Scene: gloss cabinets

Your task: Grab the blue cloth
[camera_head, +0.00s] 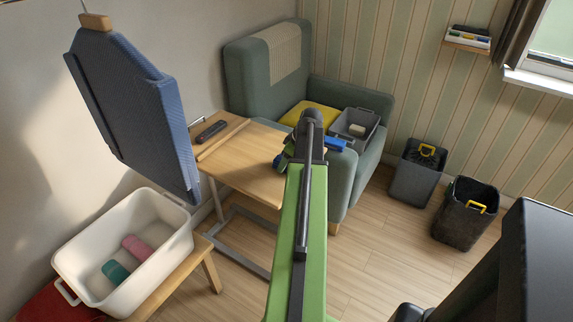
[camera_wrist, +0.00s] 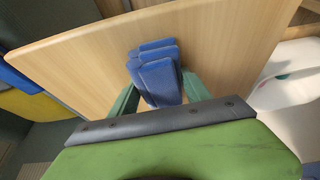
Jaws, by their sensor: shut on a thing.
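The blue cloth (camera_wrist: 156,72) is a small folded bundle between the green fingers of my gripper (camera_wrist: 160,95) in the wrist view. My gripper is shut on it, and the wooden table top (camera_wrist: 90,60) lies behind it. In the head view my arm reaches forward over the table's right end, and my gripper (camera_head: 288,155) is mostly hidden behind the arm. A bit of blue shows there beside the wrist. I cannot tell whether the cloth touches the table.
A remote (camera_head: 211,131) lies on the side table (camera_head: 240,170). A green armchair (camera_head: 250,70) holds a yellow cushion (camera_head: 305,112) and a grey bin (camera_head: 345,130). A white tub (camera_head: 165,255) with pink and teal rolls stands left. Dark bins (camera_head: 415,175) stand right.

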